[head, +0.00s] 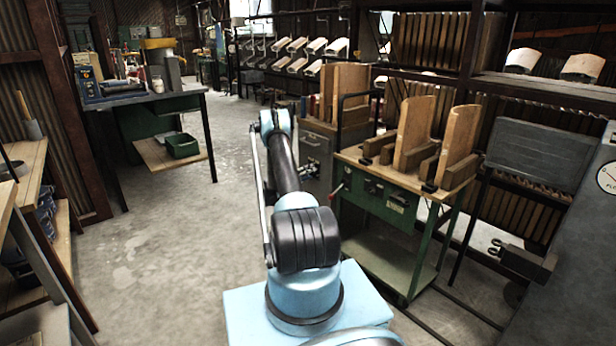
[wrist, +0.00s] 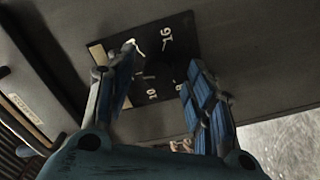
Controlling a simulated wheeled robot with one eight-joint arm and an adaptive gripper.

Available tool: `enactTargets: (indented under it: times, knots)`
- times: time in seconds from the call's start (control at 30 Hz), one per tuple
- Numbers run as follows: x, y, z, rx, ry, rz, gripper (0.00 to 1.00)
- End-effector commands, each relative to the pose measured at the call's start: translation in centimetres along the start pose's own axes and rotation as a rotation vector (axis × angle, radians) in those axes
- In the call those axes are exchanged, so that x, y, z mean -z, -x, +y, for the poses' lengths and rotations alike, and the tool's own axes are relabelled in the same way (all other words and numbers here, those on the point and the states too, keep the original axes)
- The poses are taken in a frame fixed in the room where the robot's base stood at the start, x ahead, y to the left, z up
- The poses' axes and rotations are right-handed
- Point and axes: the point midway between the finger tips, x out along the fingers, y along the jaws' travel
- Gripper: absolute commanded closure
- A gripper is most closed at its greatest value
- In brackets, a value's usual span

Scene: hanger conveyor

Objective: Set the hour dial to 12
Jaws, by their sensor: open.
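In the wrist view a black dial plate (wrist: 184,34) with pale markings is fixed to a dark grey panel. The numerals "16" and "10" can be read, tilted in the picture. A pale pointer-like mark (wrist: 135,46) shows at its upper left. The dial's dark centre is hard to make out, and I cannot tell which number it is set to. My gripper (wrist: 160,68) is open, with its blue-padded fingers on either side of the dial's middle. Contact with the dial cannot be told. In the head view the dial and gripper are not clearly visible.
A grey cabinet (head: 315,158) stands beyond my arm. A green cart (head: 377,197) carrying wooden boards is close on the right. A workbench (head: 150,98) stands at the left. The concrete floor (head: 170,240) between is clear. A white gauge (head: 608,178) is at the far right.

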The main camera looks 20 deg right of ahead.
Motion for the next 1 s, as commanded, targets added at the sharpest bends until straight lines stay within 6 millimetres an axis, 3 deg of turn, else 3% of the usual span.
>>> enactTargets:
  times: [0.6, 0.8, 1.0]
  knots:
    - [0.0, 10.0, -0.1, 0.002, 0.001, 0.002, 0.51]
    - [-0.1, 11.5, -0.1, 0.001, 0.001, 0.0, 0.51]
    - [-0.1, 11.7, -0.1, 0.001, 0.001, 0.0, 0.51]
